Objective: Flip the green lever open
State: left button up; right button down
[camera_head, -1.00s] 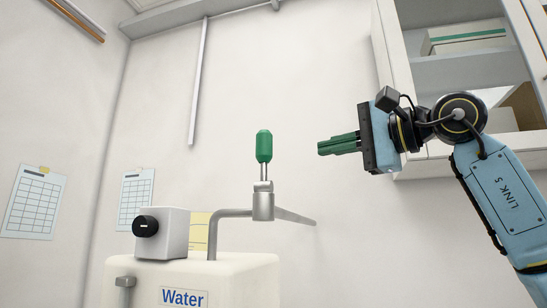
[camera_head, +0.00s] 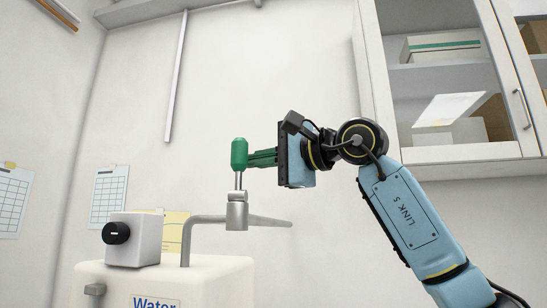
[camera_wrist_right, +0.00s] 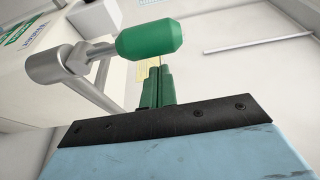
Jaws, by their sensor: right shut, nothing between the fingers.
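The green lever (camera_head: 239,154) stands upright on a metal tap fitting (camera_head: 237,212) at the end of a bent pipe, above the white water unit. My right gripper (camera_head: 262,158) is shut and empty, with its green fingers pointing left and their tips right beside the lever's green handle. In the right wrist view, the green handle (camera_wrist_right: 150,39) lies just beyond the tips of the closed fingers (camera_wrist_right: 158,82). Whether the fingertips touch the handle I cannot tell. My left gripper is not in view.
The white water unit (camera_head: 220,277) carries a grey box with a black knob (camera_head: 117,233). A wall cabinet (camera_head: 450,80) hangs at the upper right, behind my right arm. The wall space above the lever is free.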

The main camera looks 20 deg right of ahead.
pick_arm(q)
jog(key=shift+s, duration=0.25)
pick_arm(e)
jog(key=shift+s+a, duration=0.45)
jog(key=shift+s, duration=0.3)
